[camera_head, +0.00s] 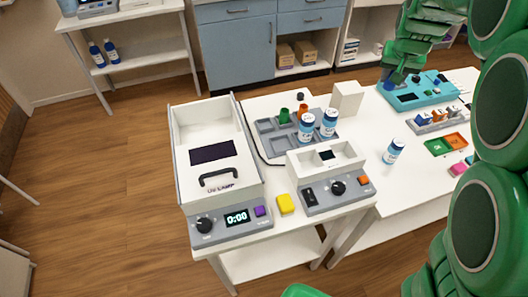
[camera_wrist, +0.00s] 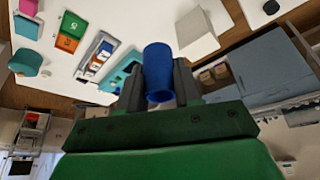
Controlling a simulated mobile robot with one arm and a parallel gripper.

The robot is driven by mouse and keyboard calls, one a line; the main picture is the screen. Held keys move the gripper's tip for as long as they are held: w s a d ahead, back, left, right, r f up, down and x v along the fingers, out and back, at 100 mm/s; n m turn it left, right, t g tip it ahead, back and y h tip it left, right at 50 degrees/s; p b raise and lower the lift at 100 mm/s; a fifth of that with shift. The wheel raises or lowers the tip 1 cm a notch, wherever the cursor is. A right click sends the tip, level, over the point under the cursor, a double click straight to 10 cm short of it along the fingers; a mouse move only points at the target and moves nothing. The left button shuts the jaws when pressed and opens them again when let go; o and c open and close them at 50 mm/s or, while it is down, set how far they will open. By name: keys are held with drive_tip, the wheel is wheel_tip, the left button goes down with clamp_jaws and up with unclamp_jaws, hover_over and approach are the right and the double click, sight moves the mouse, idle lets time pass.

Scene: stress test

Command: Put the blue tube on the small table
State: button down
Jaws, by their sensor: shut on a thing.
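My gripper (camera_wrist: 158,82) is shut on a blue tube (camera_wrist: 158,60), which sits between its two dark fingers in the wrist view. In the head view, my gripper (camera_head: 392,76) is at the upper right, over or near a teal device (camera_head: 415,92); the tube is only a small blue patch there. A white table (camera_head: 270,98) stands in the middle, and another white table (camera_head: 370,205) adjoins it on the right. A white shelf table (camera_head: 150,10) stands at the upper left. I cannot tell which is the small table.
The middle table holds a UV lamp box (camera_head: 208,150), a grey tray (camera_head: 268,126) with bottles, a yellow block (camera_head: 285,204) and a grey device (camera_head: 338,195). Floor is clear at left.

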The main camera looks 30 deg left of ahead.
drive_tip(key=s+a+n+y, duration=0.1)
drive_tip(key=s+a+n, duration=0.1)
drive_tip(key=s+a, duration=1)
drive_tip(key=s+a+n+y, duration=0.1)
drive_tip(key=s+a+n, duration=0.2)
drive_tip(key=s+a, duration=0.85)
drive_tip(key=shift+g, duration=0.3)
drive_tip(key=w+a+f, duration=0.3)
drive_tip(key=w+f, duration=0.1)
drive_tip(key=w+a+f, duration=0.4)
drive_tip(key=f, duration=0.1)
drive_tip(key=w+a+f, duration=0.4)
drive_tip(key=f, duration=0.1)
drive_tip(key=shift+w+a+f, duration=0.1)
drive_tip(key=shift+w+f, duration=0.1)
drive_tip(key=shift+w, duration=0.2)
drive_tip(key=shift+w+a+f, duration=0.15)
drive_tip(key=shift+w+f, duration=0.05)
drive_tip(key=shift+f, duration=1.7)
drive_tip(key=shift+f, duration=0.1)
